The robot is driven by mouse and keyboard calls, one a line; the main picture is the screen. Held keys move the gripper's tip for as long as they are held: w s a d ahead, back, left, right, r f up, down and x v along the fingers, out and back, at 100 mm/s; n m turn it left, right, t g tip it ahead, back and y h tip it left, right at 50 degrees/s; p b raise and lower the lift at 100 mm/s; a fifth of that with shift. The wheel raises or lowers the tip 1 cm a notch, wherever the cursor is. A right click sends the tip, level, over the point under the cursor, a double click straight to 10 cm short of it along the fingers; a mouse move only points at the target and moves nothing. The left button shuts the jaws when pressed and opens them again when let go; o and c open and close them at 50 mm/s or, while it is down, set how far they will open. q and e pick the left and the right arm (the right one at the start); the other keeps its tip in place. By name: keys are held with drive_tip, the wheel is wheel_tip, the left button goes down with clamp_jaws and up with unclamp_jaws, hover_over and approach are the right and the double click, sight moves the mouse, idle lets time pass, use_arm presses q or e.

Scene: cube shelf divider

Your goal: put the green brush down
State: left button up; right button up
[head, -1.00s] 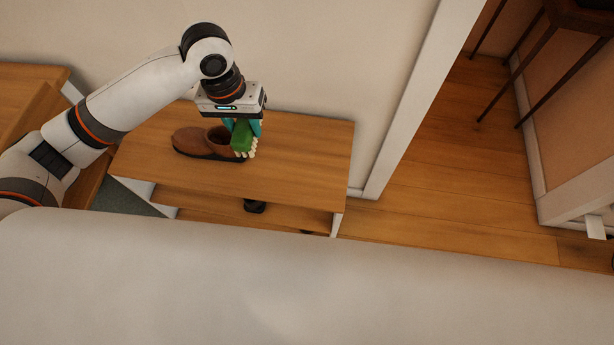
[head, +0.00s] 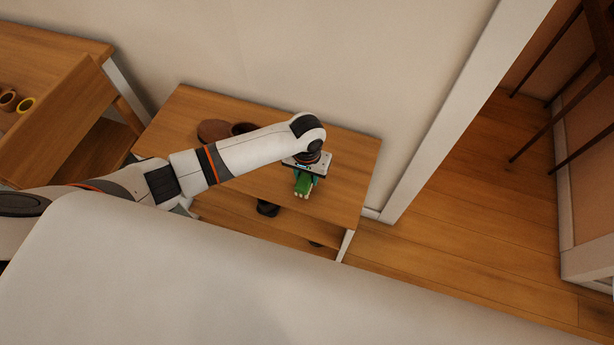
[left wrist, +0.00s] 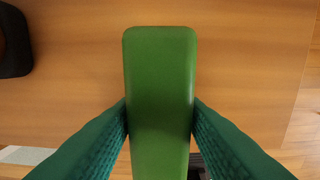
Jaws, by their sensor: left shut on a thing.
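The green brush (head: 303,184) has a green back and pale bristles, which point toward the front edge of the shelf unit. My left gripper (head: 304,178) is shut on it, over the right part of the wooden top (head: 345,180). In the left wrist view the green brush (left wrist: 160,80) sits between the two teal fingers (left wrist: 160,120), which touch its sides. I cannot tell whether the brush touches the wood. My right gripper is not in view.
A brown shoe (head: 214,130) stands on the top at the left, partly behind my left arm. A dark object (head: 267,208) sits on the lower shelf. Another wooden unit (head: 60,110) is at the left. The top right of the brush is clear.

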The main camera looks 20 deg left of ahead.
use_arm(q)
drive_tip(key=shift+s+d+f, duration=0.1)
drive_tip(key=shift+s+f, duration=0.15)
drive_tip(key=shift+f, duration=0.45)
drive_tip(key=shift+w+f, duration=0.25)
drive_tip(key=o, duration=0.6)
drive_tip(key=shift+w, duration=0.1)
drive_tip(key=shift+o, duration=1.4)
drive_tip(key=shift+r, duration=0.6)
wheel_tip(320, 180, up, 11)
drive_tip(key=shift+r+p, duration=0.15)
drive_tip(key=shift+p, duration=0.5)
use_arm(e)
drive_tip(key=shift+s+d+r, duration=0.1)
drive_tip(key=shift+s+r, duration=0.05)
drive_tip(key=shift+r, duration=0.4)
